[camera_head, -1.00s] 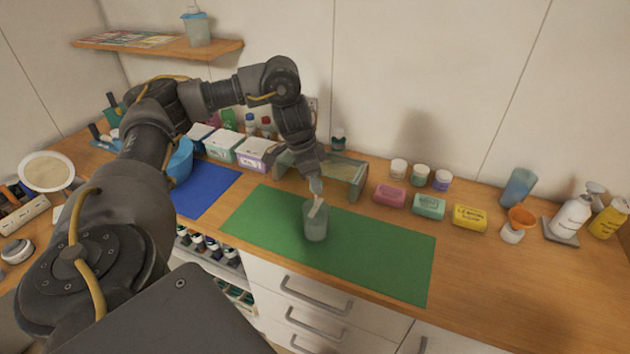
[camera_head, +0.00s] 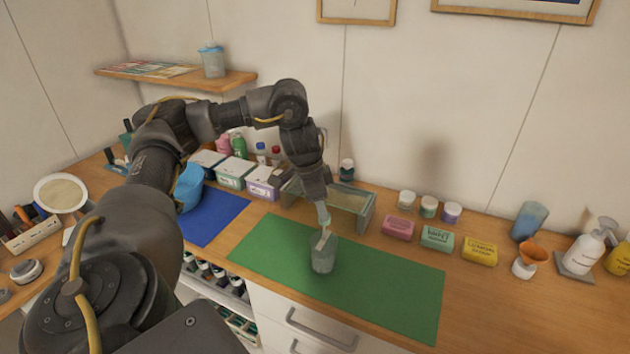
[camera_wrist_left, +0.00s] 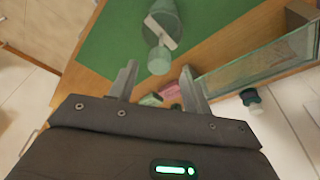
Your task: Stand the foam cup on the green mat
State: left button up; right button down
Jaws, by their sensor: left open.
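A translucent grey-green cup (camera_head: 323,257), which looks like the foam cup, stands upright on the green mat (camera_head: 385,290), near its back left part. A pale stick-like piece with a whitish part (camera_head: 322,240) shows in its mouth and reaches up toward my gripper. My left gripper (camera_head: 323,212) is above the cup and points down. In the left wrist view, its fingers (camera_wrist_left: 158,75) are apart, with the pale rounded end (camera_wrist_left: 158,60) of that piece just beyond the fingertips. The cup (camera_wrist_left: 164,14) shows behind it. My right gripper is out of view.
A glass-sided stand (camera_head: 350,205) is close behind the cup. Soap boxes (camera_head: 437,238), small jars (camera_head: 428,206) and bottles (camera_head: 585,248) line the back right. A blue mat (camera_head: 212,215) lies left. The green mat's right part is clear.

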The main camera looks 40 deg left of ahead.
pick_arm(q)
jog(key=p+v, duration=0.2)
jog(key=v, duration=0.7)
jog(key=shift+p, duration=0.3)
jog(key=shift+s, duration=0.1)
